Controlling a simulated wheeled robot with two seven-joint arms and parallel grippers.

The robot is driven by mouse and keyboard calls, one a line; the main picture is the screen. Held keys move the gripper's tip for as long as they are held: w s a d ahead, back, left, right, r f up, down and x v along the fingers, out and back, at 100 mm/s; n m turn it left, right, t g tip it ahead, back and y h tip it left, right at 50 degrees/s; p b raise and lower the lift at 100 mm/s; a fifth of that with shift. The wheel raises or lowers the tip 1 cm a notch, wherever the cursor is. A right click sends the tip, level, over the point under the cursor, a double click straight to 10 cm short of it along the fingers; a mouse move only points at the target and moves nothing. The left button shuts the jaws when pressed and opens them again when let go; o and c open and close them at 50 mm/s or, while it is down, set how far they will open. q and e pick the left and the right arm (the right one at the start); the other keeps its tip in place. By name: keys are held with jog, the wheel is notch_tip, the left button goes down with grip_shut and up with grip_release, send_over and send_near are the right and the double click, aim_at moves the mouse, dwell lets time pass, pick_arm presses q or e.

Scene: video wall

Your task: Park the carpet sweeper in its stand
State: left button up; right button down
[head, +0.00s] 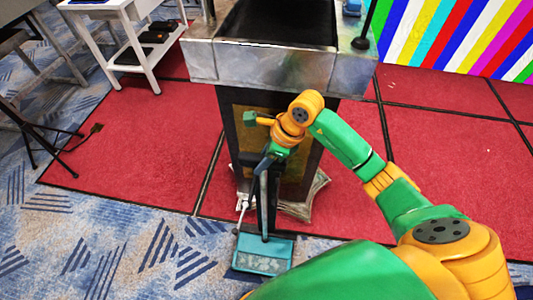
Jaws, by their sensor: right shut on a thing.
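The carpet sweeper has a flat teal head (263,254) low in the head view, on the blue patterned carpet or just above it; I cannot tell which. Its thin handle rises nearly upright from the head. My right gripper (267,160) is shut on the upper part of this handle, in front of the lectern. A slim white and dark upright piece (242,203) stands close to the left of the handle. It may be part of the stand, but the handle and gripper partly hide this area. My left gripper is out of view.
A lectern (215,68) with a grey stone-like top and dark body stands right behind the sweeper, on red carpet (140,150). A white shelf table (112,62) and dark chair legs are at left. A striped video wall (455,35) is at right. Carpet left of the sweeper is clear.

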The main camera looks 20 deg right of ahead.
jog(key=shift+d, duration=0.1)
jog(key=shift+s, duration=0.1)
jog(key=c, duration=0.7)
grip_release()
jog(key=shift+s, duration=0.1)
jog(key=shift+o, duration=0.7)
jog(key=shift+a+r, duration=0.1)
jog(key=shift+a, duration=0.15)
jog(key=shift+d, duration=0.15)
jog(key=v, duration=1.2)
